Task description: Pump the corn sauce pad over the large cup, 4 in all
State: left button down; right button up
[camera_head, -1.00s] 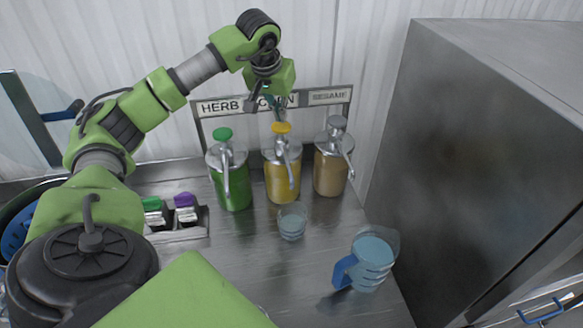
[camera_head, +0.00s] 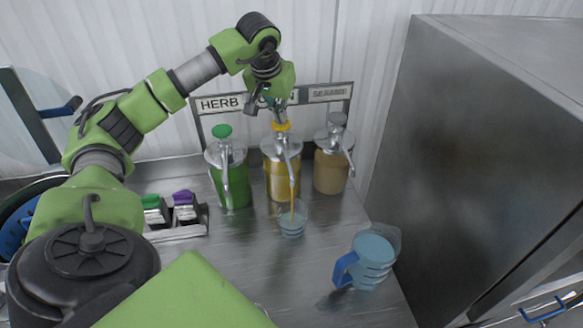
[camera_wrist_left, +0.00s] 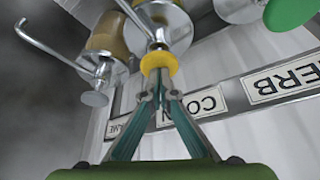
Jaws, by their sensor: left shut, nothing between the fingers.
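The corn dispenser (camera_head: 281,183) is the middle one of three, a clear jar of yellow sauce. Its yellow pump pad (camera_head: 281,127) also shows in the left wrist view (camera_wrist_left: 158,62). My left gripper (camera_head: 279,117) is shut and empty, its fingertips at the pad from above. A larger clear measuring cup (camera_head: 373,252) with a blue handle stands front right, apart from the dispensers. My right gripper is not in view.
A green herb dispenser (camera_head: 231,185) stands left of the corn one, and a tan sesame dispenser (camera_head: 331,170) right of it. A small rack (camera_head: 178,231) with green and purple items is at left. A steel cabinet (camera_head: 470,150) bounds the right.

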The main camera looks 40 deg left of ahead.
pick_arm(q)
jog(key=shift+s+d+f+b, duration=0.15)
jog(key=shift+f+b, duration=0.5)
jog(key=shift+f, duration=0.6)
jog(key=shift+r, duration=0.1)
jog(key=shift+r+p, duration=1.95)
jog(key=shift+r, duration=0.05)
jog(key=shift+f, duration=0.2)
